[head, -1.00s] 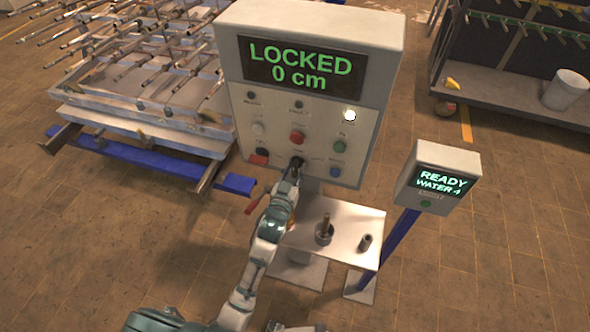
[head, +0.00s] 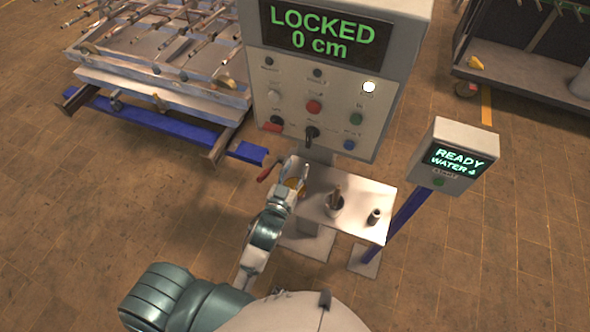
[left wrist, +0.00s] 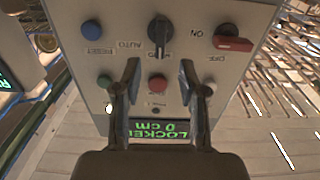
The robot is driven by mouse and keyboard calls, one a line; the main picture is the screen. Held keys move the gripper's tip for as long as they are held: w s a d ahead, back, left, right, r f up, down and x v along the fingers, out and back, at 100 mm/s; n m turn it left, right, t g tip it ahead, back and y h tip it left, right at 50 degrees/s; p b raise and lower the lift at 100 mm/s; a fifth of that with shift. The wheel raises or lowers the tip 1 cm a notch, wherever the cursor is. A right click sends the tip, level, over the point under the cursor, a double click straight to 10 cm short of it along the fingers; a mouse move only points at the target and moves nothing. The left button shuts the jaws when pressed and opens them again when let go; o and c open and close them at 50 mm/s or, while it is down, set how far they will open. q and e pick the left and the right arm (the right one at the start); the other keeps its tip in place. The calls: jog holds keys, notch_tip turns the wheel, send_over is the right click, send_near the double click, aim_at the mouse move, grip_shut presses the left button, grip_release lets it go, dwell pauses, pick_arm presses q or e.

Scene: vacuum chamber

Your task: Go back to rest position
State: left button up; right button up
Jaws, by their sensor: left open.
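My left gripper (head: 293,178) is in front of and below the control panel (head: 385,125), over the left part of the small metal shelf. In the left wrist view the left gripper (left wrist: 160,85) has its two fingers apart with nothing between them, facing the panel. The panel's black selector knob (head: 311,134) stands free of the fingers; it also shows in the left wrist view (left wrist: 160,30). The panel screen (head: 318,33) reads LOCKED 0 cm. My right gripper is not in view.
The small shelf (head: 350,215) holds a cup with tools (head: 334,204) and a dark cylinder (head: 374,217). A rack of metal rods (head: 165,60) is at back left, a cart (head: 530,75) at back right. Floor is clear at lower right.

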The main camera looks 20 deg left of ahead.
pick_arm(q)
jog(key=shift+s, duration=0.25)
dwell(0.3)
